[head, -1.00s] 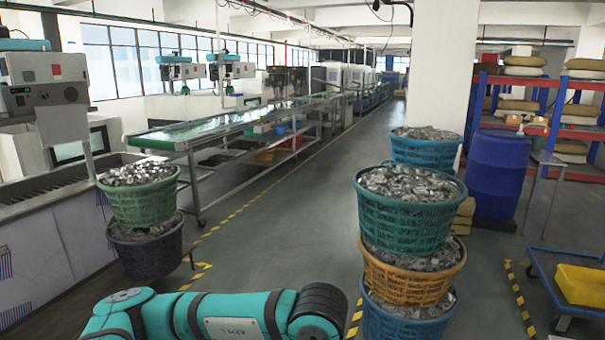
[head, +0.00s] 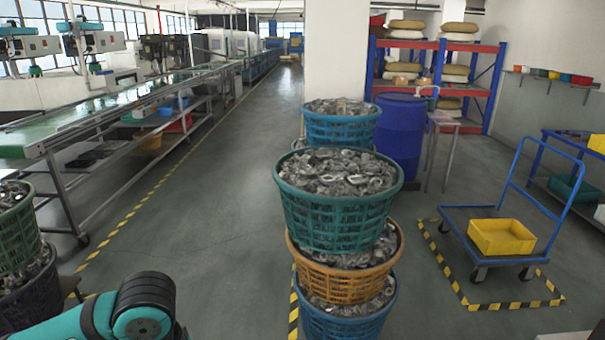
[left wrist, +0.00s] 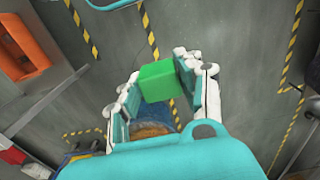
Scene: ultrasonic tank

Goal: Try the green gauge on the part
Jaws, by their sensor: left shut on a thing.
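My left gripper (left wrist: 160,88) is shut on the green gauge (left wrist: 157,81) in the left wrist view. The gauge shows as a plain bright green block between the fingers, above the floor. The head view shows only a teal link of my arm at the lower left, not the gripper or the gauge. Stacked baskets hold many grey metal parts, the nearest heap in the green-teal basket (head: 335,222). I cannot tell which single part is meant. My right gripper is in neither view.
An orange basket (head: 345,280) and a blue basket (head: 350,322) are below it. A cart (head: 460,222) with a yellow bin (head: 501,238) stands right, before shelves (head: 470,75). A blue drum (head: 398,135) stands behind. A conveyor (head: 60,135) runs left; the aisle between is clear.

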